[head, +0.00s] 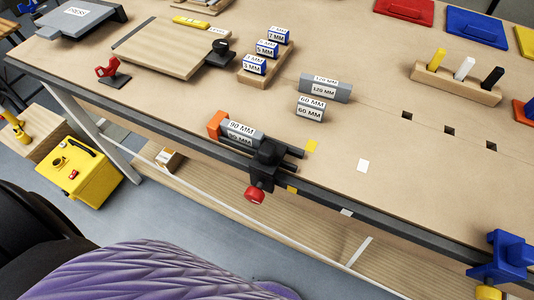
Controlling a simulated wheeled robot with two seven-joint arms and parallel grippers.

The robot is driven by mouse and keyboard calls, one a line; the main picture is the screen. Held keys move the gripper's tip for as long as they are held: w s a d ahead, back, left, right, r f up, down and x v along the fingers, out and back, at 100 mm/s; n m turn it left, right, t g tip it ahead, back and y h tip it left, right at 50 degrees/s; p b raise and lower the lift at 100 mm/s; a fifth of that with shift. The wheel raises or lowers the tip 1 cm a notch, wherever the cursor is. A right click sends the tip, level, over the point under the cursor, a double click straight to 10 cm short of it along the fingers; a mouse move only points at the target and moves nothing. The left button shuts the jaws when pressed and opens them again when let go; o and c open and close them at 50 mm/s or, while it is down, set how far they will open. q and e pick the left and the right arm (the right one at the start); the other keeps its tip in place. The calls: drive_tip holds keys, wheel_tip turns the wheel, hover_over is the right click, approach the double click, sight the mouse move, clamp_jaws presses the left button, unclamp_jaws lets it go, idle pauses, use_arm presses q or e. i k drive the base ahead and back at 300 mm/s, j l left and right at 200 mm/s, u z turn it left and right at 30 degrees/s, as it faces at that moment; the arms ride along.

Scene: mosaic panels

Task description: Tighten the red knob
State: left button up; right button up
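The red knob (255,194) sits at the lower front of a black vise (265,165) fixed to the table's front edge, and it hangs out over the edge. An orange end piece (216,124) is at the vise's left end. A grey block labelled 90 MM (240,133) lies between the orange piece and the black body. I cannot tell how tightly the block is held. Neither of my grippers is in view.
The wooden table (380,180) also holds blocks labelled 120 MM (325,88) and 60 MM (310,108), a peg rack (455,84) and a red clamp (108,68). A blue vise (508,256) is at the right edge. A yellow box (80,172) stands at left.

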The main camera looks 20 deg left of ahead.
sight(255, 195)
drive_tip(key=u, duration=0.9)
